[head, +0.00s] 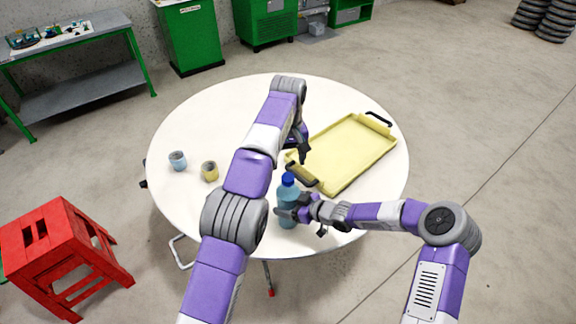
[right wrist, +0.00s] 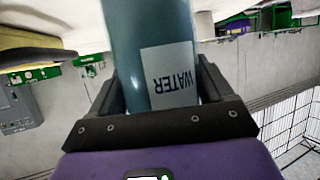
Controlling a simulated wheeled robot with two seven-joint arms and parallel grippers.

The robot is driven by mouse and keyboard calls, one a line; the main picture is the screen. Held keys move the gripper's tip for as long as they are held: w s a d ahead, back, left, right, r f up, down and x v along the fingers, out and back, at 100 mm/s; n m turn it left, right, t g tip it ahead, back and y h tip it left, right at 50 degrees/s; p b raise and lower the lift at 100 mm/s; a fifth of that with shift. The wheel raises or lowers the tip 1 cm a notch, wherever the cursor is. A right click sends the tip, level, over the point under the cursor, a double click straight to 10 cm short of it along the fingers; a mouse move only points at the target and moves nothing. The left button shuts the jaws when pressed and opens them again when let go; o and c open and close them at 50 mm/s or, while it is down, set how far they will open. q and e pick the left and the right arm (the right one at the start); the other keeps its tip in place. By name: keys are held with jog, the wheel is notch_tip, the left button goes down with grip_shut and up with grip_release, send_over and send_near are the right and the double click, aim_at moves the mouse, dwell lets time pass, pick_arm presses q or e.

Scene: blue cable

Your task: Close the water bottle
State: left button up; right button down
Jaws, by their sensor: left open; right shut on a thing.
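A teal water bottle (head: 288,212) stands upright near the front edge of the round white table (head: 182,128). Its dark blue cap (head: 288,179) shows at the top in the head view; I cannot tell how tightly it sits. My right gripper (head: 297,212) is shut on the bottle's body from the right. In the right wrist view the bottle (right wrist: 125,50) stands between the fingers, with its white WATER label (right wrist: 170,77) upside down. My left gripper (head: 302,154) is open and empty, above and behind the bottle, apart from the cap.
A yellow tray (head: 350,152) with dark handles lies on the table's right side, close to my left gripper. A light blue cup (head: 177,161) and a yellow cup (head: 209,171) stand at the left. A red stool (head: 62,250) is on the floor at the left.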

pick_arm(q)
jog(key=shift+r, duration=0.45)
pick_arm(e)
grip_release()
pick_arm(q)
jog(key=shift+r+p, duration=0.9)
pick_arm(e)
jog(key=v, duration=0.7)
jog(key=shift+s+d, duration=0.2)
jog(key=shift+d, duration=0.05)
